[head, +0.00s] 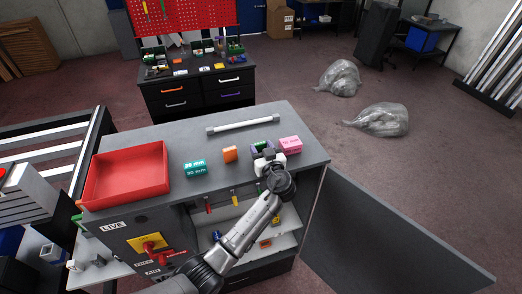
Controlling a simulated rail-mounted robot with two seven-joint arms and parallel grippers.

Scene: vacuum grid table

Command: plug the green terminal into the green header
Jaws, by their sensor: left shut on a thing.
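I cannot clearly pick out the green terminal or the green header. A teal-green block with white lettering (196,169) stands on the cabinet top to the left, apart from the gripper. My right gripper is not in view.
An orange block (230,154), a pink block (290,145) and a pale bar (243,124) are near the gripper. A red tray (127,172) is at left. The cabinet's open door (395,235) extends right. Coloured-handled tools (234,198) show inside.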

